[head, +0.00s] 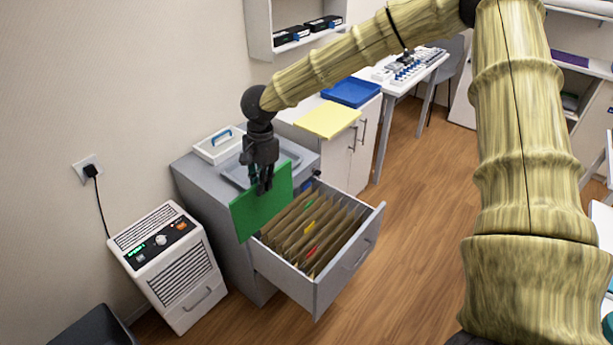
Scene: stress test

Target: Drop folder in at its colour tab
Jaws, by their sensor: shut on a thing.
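My gripper (263,186) is shut on the top edge of a green folder (257,212). The folder hangs upright, in front of the grey cabinet and over the left back part of an open drawer (345,276). Its lower edge looks higher than or level with the drawer rim; I cannot tell the exact gap. The drawer holds several brown hanging files (318,232). Small tabs stand on them: red (312,251), yellow (309,228) and green (309,204). The folder hides part of the drawer's back left.
On the grey cabinet (211,184) are a grey tray (236,172) and a white box with a blue handle (219,144). A yellow folder (328,119) and blue tray (351,92) lie on the white cabinet behind. A white heater-like unit (168,265) stands left of the drawer. Floor is free at right.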

